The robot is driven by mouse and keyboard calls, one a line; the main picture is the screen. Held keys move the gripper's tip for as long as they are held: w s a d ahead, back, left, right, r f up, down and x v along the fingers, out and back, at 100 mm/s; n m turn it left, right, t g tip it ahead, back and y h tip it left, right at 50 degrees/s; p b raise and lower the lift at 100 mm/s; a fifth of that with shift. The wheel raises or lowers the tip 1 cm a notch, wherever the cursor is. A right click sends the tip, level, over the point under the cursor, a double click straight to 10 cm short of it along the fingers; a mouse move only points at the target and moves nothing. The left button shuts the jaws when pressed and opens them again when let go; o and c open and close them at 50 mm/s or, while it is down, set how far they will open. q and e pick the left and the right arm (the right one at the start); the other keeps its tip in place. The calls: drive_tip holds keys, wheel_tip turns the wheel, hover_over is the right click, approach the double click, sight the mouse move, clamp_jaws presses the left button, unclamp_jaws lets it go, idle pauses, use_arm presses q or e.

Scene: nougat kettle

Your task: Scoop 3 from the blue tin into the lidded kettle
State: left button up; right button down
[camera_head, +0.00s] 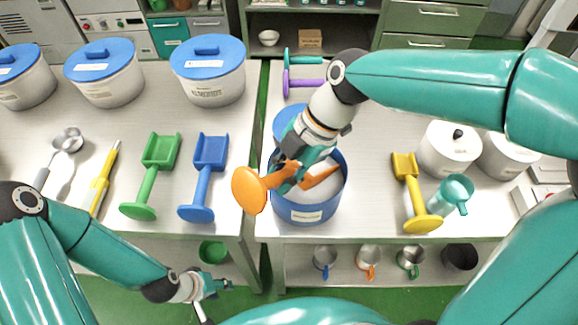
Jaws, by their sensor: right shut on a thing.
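The blue tin (327,207) stands on the right-hand counter, open, with pale contents inside. My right gripper (291,174) is over the tin and shut on the handle of an orange scoop (249,190). The round handle end points left beyond the tin's rim, and the scoop's bowl is inside the tin at the contents, partly hidden by the gripper. A white lidded pot with a black knob (447,155), perhaps the kettle, stands to the right; a similar white pot (505,158) is partly hidden beside it. My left gripper (216,287) hangs low at the front, away from the tin; its jaws are unclear.
A blue lid (288,118) is behind the tin. A yellow scoop (409,190) and teal cup (453,193) lie right. Green (150,178) and blue (203,180) scoops lie on the left counter, before blue-lidded tubs (210,85). A gap separates the counters.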

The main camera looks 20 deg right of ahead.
sight(256, 173)
drive_tip(key=shift+s+a+r+h+p, duration=0.2)
drive_tip(key=shift+a+r+h+p, duration=0.1)
drive_tip(key=shift+a+h+p, duration=0.15)
drive_tip(key=shift+s+a+r+t+h+p, duration=0.3)
drive_tip(key=shift+a+r+t+h+p, duration=0.1)
drive_tip(key=shift+a+t+h+p, duration=0.3)
drive_tip(key=shift+s+a+r+h, duration=0.15)
drive_tip(key=shift+s+h, duration=0.1)
drive_tip(key=shift+h, duration=0.1)
drive_tip(key=shift+s+a+r+n+t+h+p, duration=0.1)
drive_tip(key=shift+s+a+n+t+h+p, duration=0.25)
drive_tip(key=shift+a+h, duration=0.2)
drive_tip(key=shift+t+h, duration=0.25)
drive_tip(key=shift+h, duration=0.1)
drive_tip(key=shift+s+a+r+p, duration=0.1)
drive_tip(key=shift+a+r+p, duration=0.1)
drive_tip(key=shift+r+p, duration=1.1)
drive_tip(key=shift+a+r+p, duration=0.2)
drive_tip(key=shift+r+p, duration=0.75)
drive_tip(key=shift+r, duration=0.5)
